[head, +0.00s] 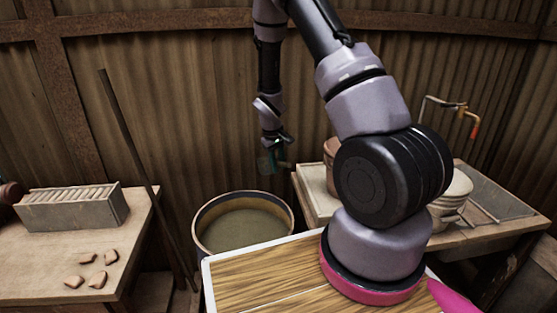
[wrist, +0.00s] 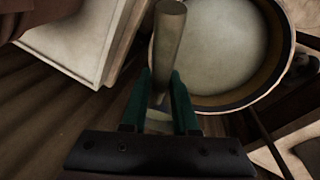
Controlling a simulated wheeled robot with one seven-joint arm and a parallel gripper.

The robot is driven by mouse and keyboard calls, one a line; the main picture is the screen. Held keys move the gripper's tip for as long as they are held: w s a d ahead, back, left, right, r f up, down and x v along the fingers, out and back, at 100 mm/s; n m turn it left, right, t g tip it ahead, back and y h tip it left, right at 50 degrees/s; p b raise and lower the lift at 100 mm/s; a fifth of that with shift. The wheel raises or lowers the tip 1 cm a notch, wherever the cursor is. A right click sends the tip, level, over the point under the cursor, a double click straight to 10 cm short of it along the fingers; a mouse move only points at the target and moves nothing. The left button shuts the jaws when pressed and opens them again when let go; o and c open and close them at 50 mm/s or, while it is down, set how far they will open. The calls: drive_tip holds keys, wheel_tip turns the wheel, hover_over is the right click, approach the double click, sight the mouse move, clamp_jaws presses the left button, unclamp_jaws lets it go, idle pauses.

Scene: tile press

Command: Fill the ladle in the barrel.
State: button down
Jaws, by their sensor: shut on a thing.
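The barrel (head: 203,214) is a round open tub with murky, pale olive liquid, standing on the floor between the benches. Its rim (wrist: 275,70) and pale surface fill the upper right of the wrist view. My gripper (head: 270,162) hangs above and behind the barrel, apart from its rim. In the wrist view its two green fingers (wrist: 160,98) are shut on a pale round rod, the ladle's handle (wrist: 168,45). The handle points up the picture, beside and partly across the barrel's edge. I cannot make out the ladle's bowl in either view.
A left bench (head: 130,245) holds a tile rack (head: 72,210) and several shards (head: 87,258). A right bench (head: 460,240) holds pots (head: 455,190), near a bent pipe tap (head: 445,103). A thin pole (head: 130,140) leans left of the barrel. The corrugated wall (head: 180,110) stands close behind.

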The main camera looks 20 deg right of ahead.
drive_tip(key=w+a+f+n+t+y, duration=0.1)
drive_tip(key=a+f+n, duration=0.25)
drive_tip(key=f, duration=0.65)
drive_tip(key=a+f+n+y, duration=0.1)
drive_tip(key=a+f+n, duration=0.3)
drive_tip(key=f, duration=0.7)
drive_tip(key=w+a+f+n+t+y, duration=0.1)
drive_tip(key=a+f+n, duration=0.3)
drive_tip(key=f, duration=0.6)
wheel_tip(320, 180, up, 18)
drive_tip(key=d+y, duration=0.1)
drive_tip(key=d, duration=0.1)
drive_tip(key=shift+s, duration=0.1)
idle(0.4)
